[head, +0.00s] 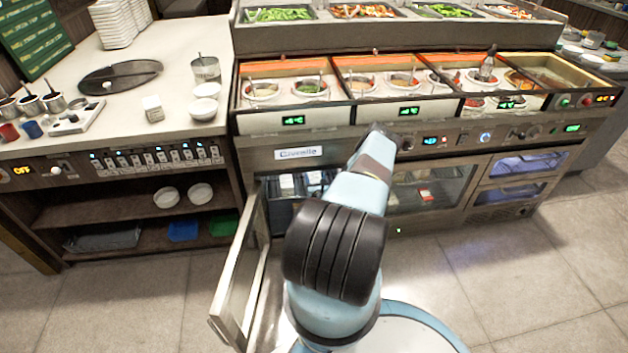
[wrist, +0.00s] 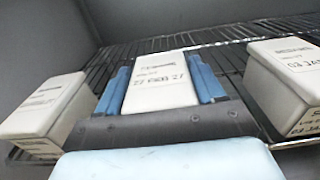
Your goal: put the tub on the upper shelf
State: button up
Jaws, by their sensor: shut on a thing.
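In the wrist view, a white tub (wrist: 161,88) with a printed label sits between the two blue fingers of my gripper (wrist: 160,70). The fingers press on its left and right sides, so my gripper is shut on it. The tub is at a wire shelf (wrist: 235,58) inside a grey-walled cabinet; I cannot tell if it touches the wires or which shelf level this is. In the head view, my arm reaches toward the open cabinet (head: 262,215) under the counter and hides my gripper and the tub.
One white labelled tub (wrist: 45,105) stands left of the held tub and another (wrist: 285,85) stands right, both apart from it. The cabinet's glass door (head: 228,290) stands open to the left of my arm. Sauce wells (head: 310,88) sit above.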

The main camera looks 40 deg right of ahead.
jog(key=o, duration=1.3)
jog(key=shift+c, duration=0.2)
jog(key=v, duration=1.2)
jog(key=shift+s, duration=0.1)
